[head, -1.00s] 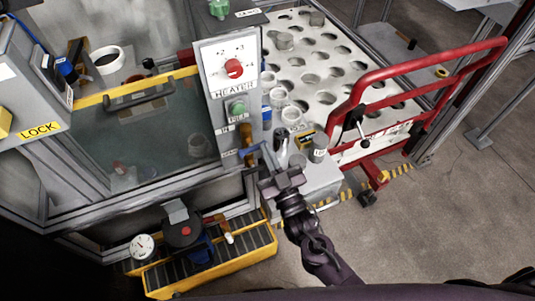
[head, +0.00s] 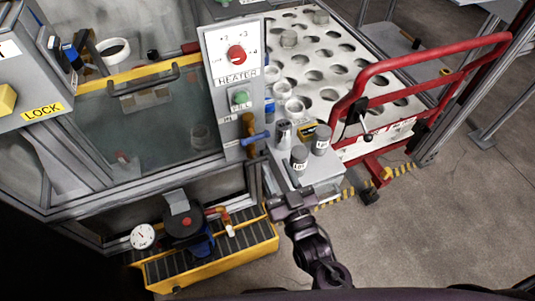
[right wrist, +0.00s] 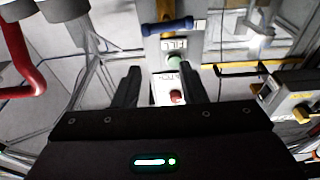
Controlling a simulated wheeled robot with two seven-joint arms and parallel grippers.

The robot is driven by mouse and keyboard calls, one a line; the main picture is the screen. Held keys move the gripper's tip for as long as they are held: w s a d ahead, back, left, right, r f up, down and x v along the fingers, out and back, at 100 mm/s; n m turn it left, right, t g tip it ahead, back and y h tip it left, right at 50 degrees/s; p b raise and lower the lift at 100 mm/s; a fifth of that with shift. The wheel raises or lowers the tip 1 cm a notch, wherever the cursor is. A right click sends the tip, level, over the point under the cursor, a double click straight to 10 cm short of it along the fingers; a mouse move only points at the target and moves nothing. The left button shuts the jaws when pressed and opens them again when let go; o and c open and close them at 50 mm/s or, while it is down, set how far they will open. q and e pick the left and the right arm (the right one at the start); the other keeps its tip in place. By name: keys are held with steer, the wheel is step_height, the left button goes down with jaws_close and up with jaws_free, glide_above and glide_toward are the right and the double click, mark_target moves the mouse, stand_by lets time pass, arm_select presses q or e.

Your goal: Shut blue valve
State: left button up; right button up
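The blue valve handle (head: 255,138) is a short bar at the lower end of the heater panel (head: 236,42). It lies roughly crosswise and sticks out to the right. In the right wrist view the blue handle (right wrist: 167,27) is a level bar at the top, beyond the fingers. An orange handle (head: 248,125) is just above it in the head view. My right gripper (head: 275,172) is below and slightly right of the blue handle, apart from it. Its fingers (right wrist: 160,85) are spread with nothing between them. My left gripper is not in view.
A red knob (head: 236,54) and green button (head: 240,97) are higher on the panel. Small canisters (head: 299,157) stand on a ledge right of the valve. A yellow-edged tray (head: 255,252) is below left. A red rail (head: 440,65) is at the right.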

mark_target(255, 137)
steer(key=o, duration=0.5)
steer(key=shift+w+a+f+m+g+h+b, duration=0.15)
steer(key=shift+w+a+m+g+b, duration=0.1)
steer(key=shift+w+a+g+b, duration=0.2)
steer(key=shift+w+a+f+m+g+h+b, duration=0.15)
steer(key=shift+w+a+m+g+b, duration=0.1)
steer(key=shift+w+a+g, duration=0.2)
steer(key=shift+c, duration=0.2)
steer(key=shift+o, duration=1.2)
steer(key=shift+w+a, duration=0.1)
steer(key=shift+w, duration=0.15)
steer(key=shift+o, duration=1.2)
steer(key=shift+w+a+r, duration=0.1)
steer(key=shift+w, duration=0.15)
steer(key=shift+o, duration=0.2)
steer(key=x, duration=0.7)
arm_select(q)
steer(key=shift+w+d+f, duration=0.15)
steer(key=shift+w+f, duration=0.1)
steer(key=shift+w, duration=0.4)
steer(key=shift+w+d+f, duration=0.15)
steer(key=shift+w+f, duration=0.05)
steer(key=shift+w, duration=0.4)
arm_select(e)
steer(key=shift+w+a, duration=0.1)
